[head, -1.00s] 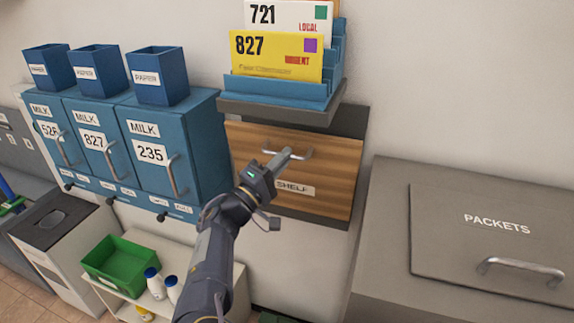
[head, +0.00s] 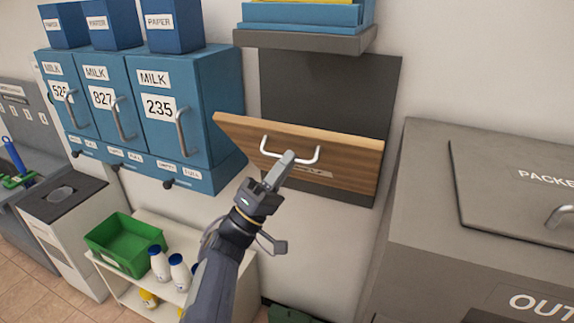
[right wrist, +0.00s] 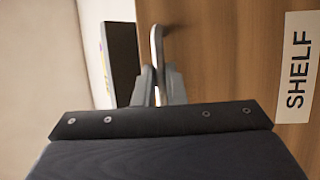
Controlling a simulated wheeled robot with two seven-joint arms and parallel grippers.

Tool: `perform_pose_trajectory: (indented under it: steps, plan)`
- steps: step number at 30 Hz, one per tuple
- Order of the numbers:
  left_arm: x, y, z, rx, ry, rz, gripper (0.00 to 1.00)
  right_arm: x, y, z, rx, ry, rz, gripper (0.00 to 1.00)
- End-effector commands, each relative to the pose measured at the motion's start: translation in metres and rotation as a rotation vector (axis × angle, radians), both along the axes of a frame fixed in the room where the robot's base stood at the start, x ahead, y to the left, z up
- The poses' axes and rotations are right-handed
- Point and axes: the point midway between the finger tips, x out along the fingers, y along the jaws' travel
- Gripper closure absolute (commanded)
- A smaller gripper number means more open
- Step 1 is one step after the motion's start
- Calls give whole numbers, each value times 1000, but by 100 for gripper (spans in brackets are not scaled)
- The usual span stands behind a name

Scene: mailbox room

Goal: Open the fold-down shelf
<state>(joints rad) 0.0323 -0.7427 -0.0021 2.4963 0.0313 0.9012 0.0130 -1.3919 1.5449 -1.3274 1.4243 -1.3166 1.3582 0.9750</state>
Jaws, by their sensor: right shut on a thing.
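The fold-down shelf (head: 345,155) is a wooden panel with a metal bar handle (head: 315,157) near its top edge. It is tilted partway down, its top edge out from the dark backing plate (head: 330,92) on the wall. My right gripper (head: 284,165) is shut on the handle. In the right wrist view the fingers (right wrist: 158,88) close around the handle (right wrist: 157,45), beside the white SHELF label (right wrist: 297,65) on the wood (right wrist: 215,50). My left gripper is not in view.
A grey ledge with blue trays (head: 305,40) is above the shelf. Blue MILK lockers (head: 160,105) stand close on the left. A grey PACKETS box (head: 425,190) is on the right. A low white stand (head: 190,300) holds a green bin (head: 124,243) and bottles.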

Motion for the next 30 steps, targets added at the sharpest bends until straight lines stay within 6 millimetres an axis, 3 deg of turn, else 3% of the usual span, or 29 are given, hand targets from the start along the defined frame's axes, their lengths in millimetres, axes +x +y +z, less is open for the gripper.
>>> perform_pose_trajectory:
  steps: [8, 9, 14, 25, 30]
  plan:
    - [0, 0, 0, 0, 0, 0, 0, 0, 0, 1, -1, -1, 1, 100]
    - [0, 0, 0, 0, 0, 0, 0, 0, 0, 1, -1, -1, 1, 87]
    - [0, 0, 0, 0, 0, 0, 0, 0, 0, 1, -1, 0, 1, 68]
    - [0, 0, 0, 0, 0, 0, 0, 1, -1, 0, 0, 3, -1, 68]
    - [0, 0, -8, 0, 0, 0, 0, 4, 2, -11, 0, 3, -4, 68]
